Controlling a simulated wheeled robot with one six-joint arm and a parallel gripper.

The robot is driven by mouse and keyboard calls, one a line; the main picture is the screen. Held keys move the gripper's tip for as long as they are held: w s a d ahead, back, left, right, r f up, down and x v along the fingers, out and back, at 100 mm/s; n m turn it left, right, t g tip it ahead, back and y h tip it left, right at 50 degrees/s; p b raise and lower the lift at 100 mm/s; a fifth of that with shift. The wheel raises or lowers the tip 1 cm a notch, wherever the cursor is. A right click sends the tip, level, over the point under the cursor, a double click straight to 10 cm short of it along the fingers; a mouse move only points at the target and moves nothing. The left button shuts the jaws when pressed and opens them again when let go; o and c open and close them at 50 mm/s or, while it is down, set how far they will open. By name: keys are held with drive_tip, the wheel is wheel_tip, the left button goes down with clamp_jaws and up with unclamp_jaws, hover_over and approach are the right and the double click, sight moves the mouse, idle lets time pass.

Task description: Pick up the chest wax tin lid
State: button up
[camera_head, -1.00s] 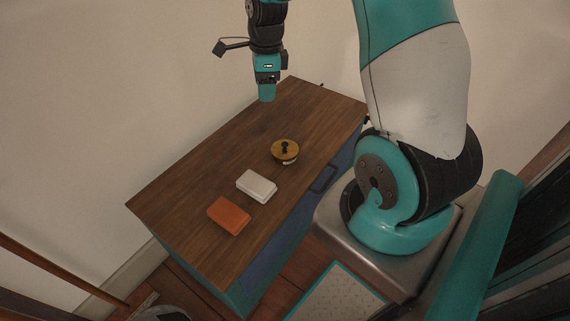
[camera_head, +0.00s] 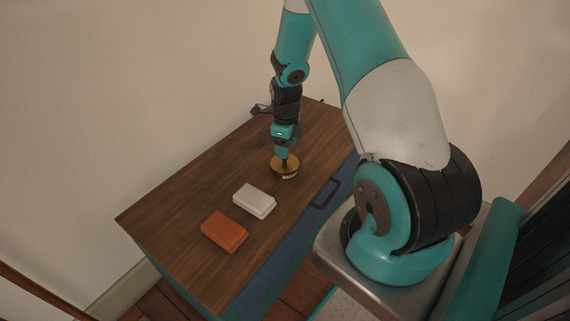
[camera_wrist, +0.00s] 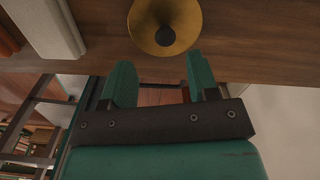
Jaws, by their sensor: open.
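The wax tin lid (camera_head: 278,168) is a round brass-coloured disc with a dark knob, sitting on top of a pale tin (camera_head: 289,177) on the wooden chest top. In the wrist view the lid (camera_wrist: 150,38) shows at the top with its dark knob (camera_wrist: 165,36) in the middle. My gripper (camera_head: 284,157) is right above the lid in the head view and hides the knob there. In the wrist view my gripper (camera_wrist: 160,75) has its two teal fingers apart with nothing between them. Whether the fingertips touch the lid is unclear.
A white block (camera_head: 254,201) and an orange block (camera_head: 224,232) lie on the chest top (camera_head: 185,225), nearer the front left of the lid. A dark handle (camera_head: 325,192) is on the chest's blue front side. The chest top behind the lid is clear.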

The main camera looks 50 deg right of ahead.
sight(285, 161)
drive_tip(key=f, duration=0.3)
drive_tip(key=w+f+b, duration=0.1)
drive_tip(key=f, duration=0.1)
drive_tip(key=shift+d+f, duration=0.1)
drive_tip(key=shift+d, duration=0.15)
drive_tip(key=shift+s, duration=0.1)
drive_tip(key=shift+c, duration=0.2)
drive_tip(key=c, duration=1)
